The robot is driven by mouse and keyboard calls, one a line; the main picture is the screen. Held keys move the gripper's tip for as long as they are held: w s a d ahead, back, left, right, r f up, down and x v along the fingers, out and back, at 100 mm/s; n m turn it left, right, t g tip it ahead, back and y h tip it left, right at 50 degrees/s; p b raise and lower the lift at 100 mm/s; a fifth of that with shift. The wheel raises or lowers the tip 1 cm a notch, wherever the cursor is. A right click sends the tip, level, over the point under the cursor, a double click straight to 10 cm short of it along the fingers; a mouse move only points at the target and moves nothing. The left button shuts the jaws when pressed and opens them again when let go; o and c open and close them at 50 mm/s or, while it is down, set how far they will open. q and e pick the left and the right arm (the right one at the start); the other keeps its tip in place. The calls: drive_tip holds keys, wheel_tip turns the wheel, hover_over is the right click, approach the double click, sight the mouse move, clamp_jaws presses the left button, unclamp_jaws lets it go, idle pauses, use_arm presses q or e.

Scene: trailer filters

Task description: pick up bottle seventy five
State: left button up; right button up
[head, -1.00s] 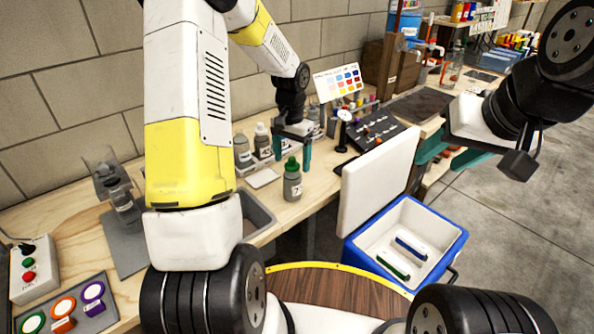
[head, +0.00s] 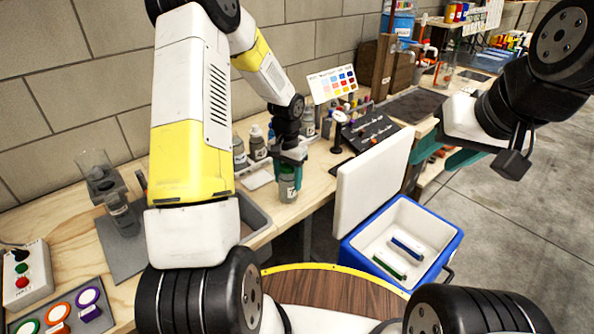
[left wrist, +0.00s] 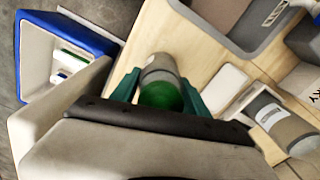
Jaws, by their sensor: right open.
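The grey bottle with a green cap (head: 287,188) stands upright near the front edge of the wooden bench. Its label is partly visible; a 7 showed on it earlier. My left gripper (head: 289,158) is above it, pointing down, with its teal fingers on either side of the bottle's top. In the left wrist view, the green-capped bottle (left wrist: 158,72) lies between the two fingers (left wrist: 158,88). Whether the fingers press on it cannot be told. My right gripper (head: 452,152) is open and empty at the right, beyond the cooler lid.
Other grey bottles (head: 257,146) stand just behind on the bench. A blue cooler (head: 442,262), lid up, holds a green and a blue item. A dark tool panel (head: 368,132) lies to the right on the bench.

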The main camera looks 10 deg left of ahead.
use_arm(q)
clamp_jaws()
drive_tip(key=shift+r, duration=0.2)
